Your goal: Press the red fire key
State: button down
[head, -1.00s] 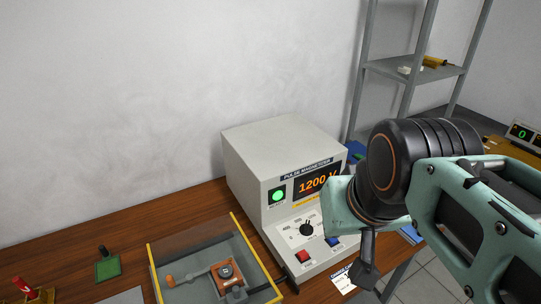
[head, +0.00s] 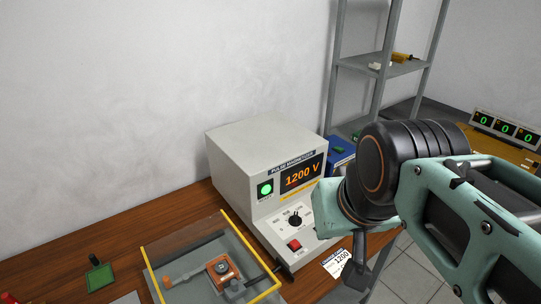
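The pulse magnetizer (head: 250,165) is a pale grey box on the wooden bench, with an orange display (head: 300,177) reading 1200 V. A green lamp (head: 265,189) is lit on its front. The red key (head: 294,245) sits on the sloped lower panel, below a black dial (head: 295,220). My gripper (head: 362,280) is partly in view to the right of the red key, pointing down and apart from it. Its fingers are mostly hidden or cut off by the lower edge, so their opening does not show. My arm covers the panel's right side.
A yellow-edged clear guard box (head: 149,268) with a clamped copper-coloured fixture (head: 222,270) stands left of the magnetizer. A card marked 1200 (head: 336,263) lies at its right. A grey shelf (head: 379,66) stands behind.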

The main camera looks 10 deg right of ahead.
aim_at(294, 245)
jog(key=k+j+z, duration=0.15)
jog(key=j+z, duration=0.2)
jog(key=k+j+z, duration=0.2)
jog(key=z, duration=0.2)
jog(key=j+z, duration=0.15)
